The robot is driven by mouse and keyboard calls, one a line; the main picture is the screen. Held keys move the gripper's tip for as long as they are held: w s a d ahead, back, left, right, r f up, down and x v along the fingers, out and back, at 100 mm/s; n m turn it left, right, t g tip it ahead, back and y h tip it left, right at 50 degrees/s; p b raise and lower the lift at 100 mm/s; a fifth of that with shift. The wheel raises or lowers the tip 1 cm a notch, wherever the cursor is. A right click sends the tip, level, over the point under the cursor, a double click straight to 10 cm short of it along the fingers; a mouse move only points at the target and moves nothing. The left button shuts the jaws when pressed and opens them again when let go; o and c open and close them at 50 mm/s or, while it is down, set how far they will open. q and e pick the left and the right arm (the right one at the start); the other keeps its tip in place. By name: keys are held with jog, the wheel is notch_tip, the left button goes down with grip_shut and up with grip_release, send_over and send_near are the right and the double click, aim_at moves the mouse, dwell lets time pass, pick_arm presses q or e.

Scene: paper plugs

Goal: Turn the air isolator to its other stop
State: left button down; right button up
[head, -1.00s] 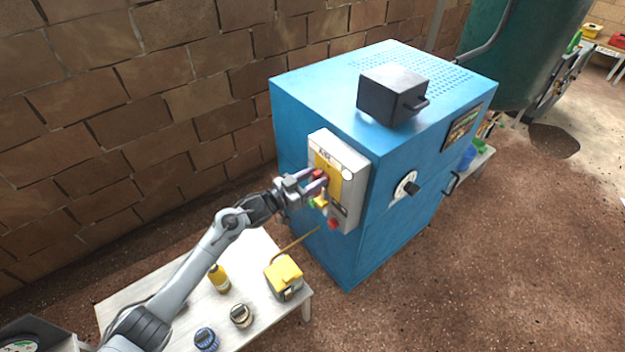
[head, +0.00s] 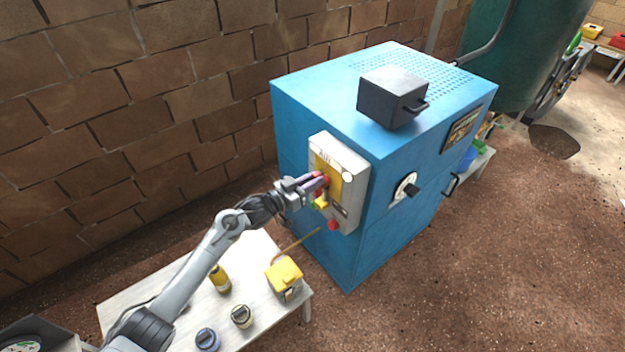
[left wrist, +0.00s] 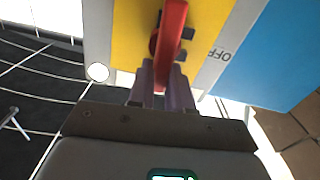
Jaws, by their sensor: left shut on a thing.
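The air isolator is a grey box with a yellow plate (head: 333,188) on the side of the blue cabinet. Its red handle (left wrist: 172,32) runs up the middle of the left wrist view, over the yellow plate (left wrist: 205,25). An OFF mark (left wrist: 217,53) is printed on the grey edge to the right of the handle. My left gripper (head: 317,181) is shut on the red handle, with its two purple fingers (left wrist: 162,82) on either side of the handle's near end. In the head view the fingers cover much of the handle. My right gripper is not in view.
The blue cabinet (head: 325,110) carries a black box (head: 388,98) on top and a dial (head: 405,187) on its front. Below the handle are a green-yellow part (head: 320,203) and a red button (head: 333,225). A white table (head: 255,250) holds a yellow-topped box (head: 284,272) and bottles.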

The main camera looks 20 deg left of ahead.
pick_arm(q)
jog(key=n+p, duration=0.1)
jog(key=n, duration=0.1)
jog(key=n+p, duration=0.1)
jog(key=n, duration=0.1)
jog(key=shift+w+a+f+p, duration=0.1)
jog(key=shift+w+a+p, duration=0.2)
jog(key=shift+a, duration=0.1)
jog(key=shift+w+a+f+n+p, duration=0.1)
jog(key=shift+a+f+n+p, duration=0.25)
jog(key=shift+n, duration=1.8)
jog(key=shift+w+a+f+n+p, duration=0.15)
jog(key=shift+f+n, duration=0.4)
jog(key=shift+n, duration=1.55)
jog(key=shift+w+a+f+n+p, duration=0.15)
jog(key=shift+f+n+p, duration=0.25)
jog(key=shift+n, duration=1.75)
jog(key=shift+s+f, duration=0.1)
jog(key=c, duration=1)
grip_release()
jog(key=shift+c, duration=0.2)
jog(key=shift+a, duration=0.1)
